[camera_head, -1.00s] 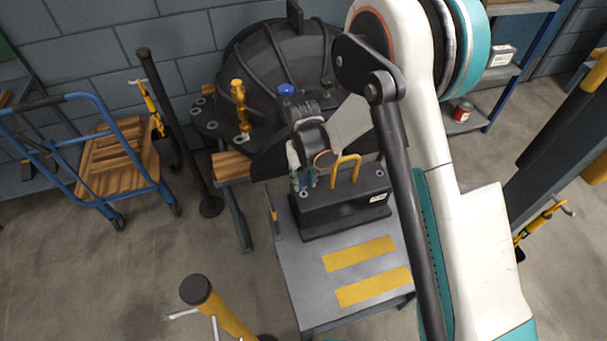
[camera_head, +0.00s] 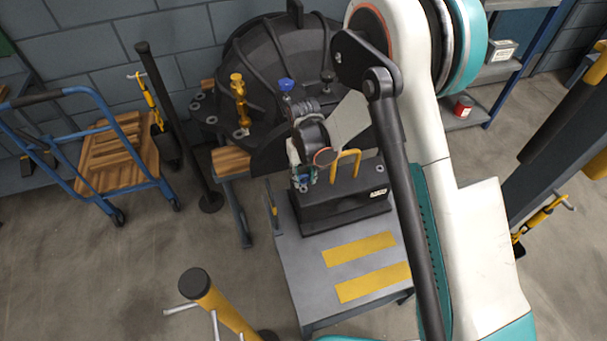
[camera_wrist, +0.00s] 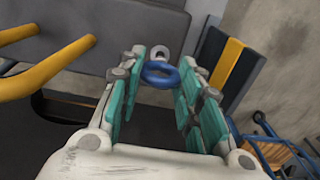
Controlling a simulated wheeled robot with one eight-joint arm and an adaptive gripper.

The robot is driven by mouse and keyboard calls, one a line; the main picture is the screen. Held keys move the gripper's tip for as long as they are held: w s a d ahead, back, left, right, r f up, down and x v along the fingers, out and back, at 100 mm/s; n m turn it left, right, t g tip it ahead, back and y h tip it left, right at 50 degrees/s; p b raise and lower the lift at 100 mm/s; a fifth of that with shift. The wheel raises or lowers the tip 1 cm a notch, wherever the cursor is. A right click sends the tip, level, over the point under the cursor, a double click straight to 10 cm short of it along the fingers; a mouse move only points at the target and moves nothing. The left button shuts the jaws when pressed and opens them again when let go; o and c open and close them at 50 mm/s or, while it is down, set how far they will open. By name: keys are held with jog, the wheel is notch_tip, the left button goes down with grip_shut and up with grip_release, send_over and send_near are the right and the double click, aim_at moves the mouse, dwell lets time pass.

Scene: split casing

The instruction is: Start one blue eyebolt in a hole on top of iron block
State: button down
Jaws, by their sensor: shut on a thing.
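The iron block (camera_head: 340,212) is a dark block with a yellow handle (camera_head: 346,158) on the grey stand. A pale round boss (camera_head: 303,188) shows at its near left top corner. My gripper (camera_head: 305,178) is low over that corner. In the wrist view, my gripper (camera_wrist: 160,82) has its teal fingers on either side of a blue eyebolt (camera_wrist: 160,74) and is shut on it. The ring faces the camera; its shank is hidden. A pale ring (camera_wrist: 161,50) shows just beyond it. I cannot tell whether the shank is in a hole.
A large dark casing (camera_head: 270,70) stands behind the block, with a yellow fitting (camera_head: 239,100) and a blue-topped fitting (camera_head: 286,86) on its flange. The stand (camera_head: 318,300) has yellow stripes and free room in front. A blue cart (camera_head: 120,160) is at left.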

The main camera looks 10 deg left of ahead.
jog(key=shift+f+b, duration=0.6)
jog(key=shift+f, duration=0.25)
dwell(0.3)
